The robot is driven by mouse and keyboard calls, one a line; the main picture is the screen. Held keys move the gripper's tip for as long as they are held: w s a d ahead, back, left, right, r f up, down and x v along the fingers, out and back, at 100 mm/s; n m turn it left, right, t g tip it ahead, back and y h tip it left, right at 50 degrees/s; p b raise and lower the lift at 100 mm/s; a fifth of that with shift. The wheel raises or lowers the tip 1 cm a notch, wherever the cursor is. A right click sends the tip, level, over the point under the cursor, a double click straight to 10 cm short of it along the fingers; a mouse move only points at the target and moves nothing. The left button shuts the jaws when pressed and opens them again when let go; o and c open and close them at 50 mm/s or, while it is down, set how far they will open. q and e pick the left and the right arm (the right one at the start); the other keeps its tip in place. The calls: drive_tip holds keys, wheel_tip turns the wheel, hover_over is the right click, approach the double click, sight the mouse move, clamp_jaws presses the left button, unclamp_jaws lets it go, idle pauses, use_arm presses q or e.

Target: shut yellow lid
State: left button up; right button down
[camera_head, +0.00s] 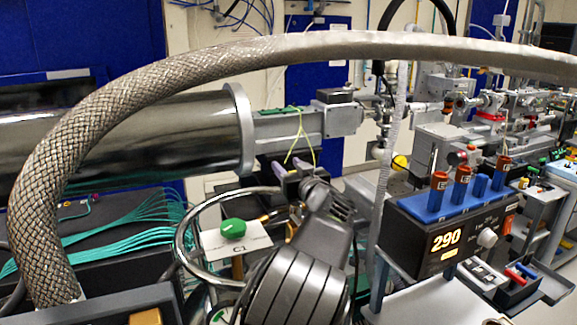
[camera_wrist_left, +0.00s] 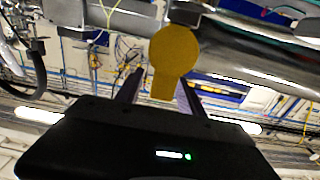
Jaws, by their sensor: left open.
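The yellow lid (camera_wrist_left: 174,50) shows in the left wrist view as a flat round disc with a straight tab. Its tab lies, in the picture, between the two fingers of my left gripper (camera_wrist_left: 160,82); I cannot tell whether it touches them. My left gripper (camera_head: 292,170) is open below the metal tube in the head view, with its fingers pointing away from me. I cannot make out the lid for certain in the head view; my gripper may hide it. My right gripper is not in view.
A thick braided hose (camera_head: 150,110) arches across the front. A large steel cylinder (camera_head: 160,135) lies at the left. A green knob (camera_head: 233,229) sits on a white plate beside my arm. A black display unit (camera_head: 445,240) reading 290 stands at the right.

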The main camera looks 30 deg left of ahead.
use_arm(q)
drive_tip(key=shift+c, duration=0.2)
clamp_jaws()
idle(1.1)
